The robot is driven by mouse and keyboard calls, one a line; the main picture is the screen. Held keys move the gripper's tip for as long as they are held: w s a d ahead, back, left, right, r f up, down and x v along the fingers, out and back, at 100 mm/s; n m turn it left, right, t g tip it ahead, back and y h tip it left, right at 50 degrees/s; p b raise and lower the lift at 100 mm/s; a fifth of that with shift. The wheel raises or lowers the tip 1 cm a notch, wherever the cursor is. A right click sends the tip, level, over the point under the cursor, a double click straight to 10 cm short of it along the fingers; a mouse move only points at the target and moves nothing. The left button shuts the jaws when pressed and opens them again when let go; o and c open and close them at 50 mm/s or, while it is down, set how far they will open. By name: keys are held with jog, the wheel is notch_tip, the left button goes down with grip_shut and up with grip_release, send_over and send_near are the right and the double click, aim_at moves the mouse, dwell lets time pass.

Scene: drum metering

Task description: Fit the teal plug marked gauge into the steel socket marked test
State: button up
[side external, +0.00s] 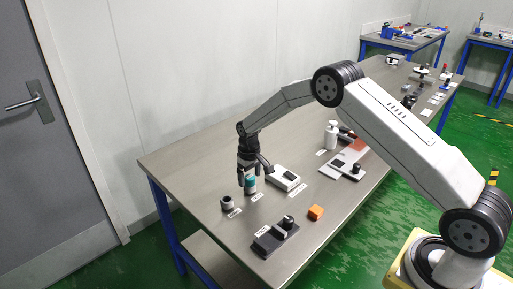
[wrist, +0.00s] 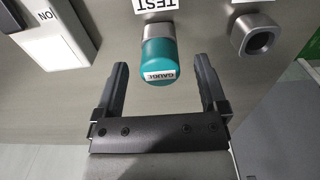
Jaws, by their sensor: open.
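The teal plug (wrist: 160,62), labelled GAUGE, sits with its far end at a grey steel socket (wrist: 157,29) beside the TEST label (wrist: 153,4). The plug looks seated in that socket, but its depth cannot be told. In the side external view, the plug (side external: 250,185) stands upright below my gripper (side external: 254,175). In the wrist view, my gripper (wrist: 160,68) is open, with one finger on each side of the plug and a visible gap on both sides.
A second steel socket (wrist: 257,37) with an open mouth stands to the right in the wrist view. An orange block (side external: 315,212) and a black device (side external: 274,236) are nearer the table's front edge.

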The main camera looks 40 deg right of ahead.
aim_at(251, 178)
jog(key=shift+r, duration=3.5)
jog(key=shift+s+a+r, duration=0.15)
jog(key=shift+s+r, duration=0.2)
jog(key=shift+s, duration=0.05)
jog(key=s+a+r+t, duration=0.1)
jog(key=s+r, duration=0.1)
jog(key=s, duration=0.7)
jog(key=s+a+r, duration=0.2)
jog(key=s, duration=0.7)
jog(key=s+a+r+t, duration=0.1)
jog(key=s+r, duration=0.1)
jog(key=s, duration=0.7)
jog(key=shift+a+t, duration=0.3)
jog(key=shift+a, duration=0.05)
